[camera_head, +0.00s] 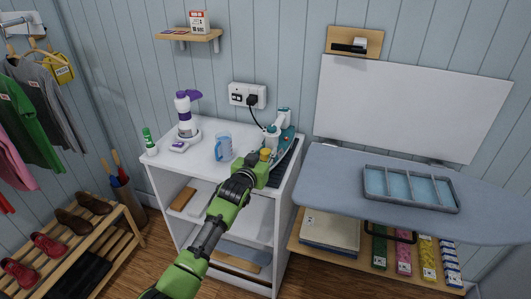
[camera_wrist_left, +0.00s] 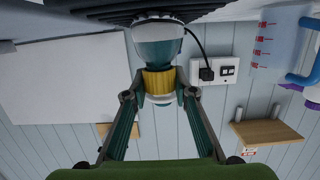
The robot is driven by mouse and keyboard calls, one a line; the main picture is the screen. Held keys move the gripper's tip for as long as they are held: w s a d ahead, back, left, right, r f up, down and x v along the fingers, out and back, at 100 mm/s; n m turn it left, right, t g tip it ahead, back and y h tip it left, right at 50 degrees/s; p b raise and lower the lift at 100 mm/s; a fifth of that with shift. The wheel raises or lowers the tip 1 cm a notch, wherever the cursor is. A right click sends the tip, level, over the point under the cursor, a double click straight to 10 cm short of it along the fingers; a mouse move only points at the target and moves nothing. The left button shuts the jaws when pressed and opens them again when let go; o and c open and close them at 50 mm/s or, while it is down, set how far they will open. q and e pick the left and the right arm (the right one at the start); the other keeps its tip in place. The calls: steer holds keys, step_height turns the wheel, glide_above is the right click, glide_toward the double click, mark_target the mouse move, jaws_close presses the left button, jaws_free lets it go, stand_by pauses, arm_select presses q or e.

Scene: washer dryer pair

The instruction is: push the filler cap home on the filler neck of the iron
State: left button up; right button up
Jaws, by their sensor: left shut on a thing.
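The iron (camera_head: 282,128), teal and white, stands on a dark rest at the right side of the white cabinet top. Its pale rounded end shows in the left wrist view (camera_wrist_left: 156,42). The yellow ribbed filler cap (camera_wrist_left: 158,82) is between the fingers of my left gripper (camera_wrist_left: 159,88), which is shut on it. The cap also shows in the head view (camera_head: 265,154), at the near end of the iron. It lies against or very close to the iron's pale end; the filler neck is hidden, and I cannot tell how far the cap is on. My right gripper is not in view.
A blue measuring jug (camera_head: 223,147) stands left of the gripper. A purple and white appliance (camera_head: 186,112) and a green-capped bottle (camera_head: 149,142) are farther left. A black cord runs from the wall socket (camera_head: 247,95) behind the iron. The ironing board (camera_head: 335,190) holds a tray (camera_head: 413,207).

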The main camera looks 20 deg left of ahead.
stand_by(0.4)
arm_select(q)
steer(key=o, duration=0.8)
steer(key=shift+f, duration=0.1)
steer(key=s, duration=0.4)
steer(key=s+r, duration=0.1)
steer(key=s, duration=0.3)
steer(key=s+r, duration=0.1)
steer(key=s, duration=0.2)
steer(key=shift+s+a+r, duration=0.15)
steer(key=shift+s+a, duration=0.05)
steer(key=shift+s, duration=0.2)
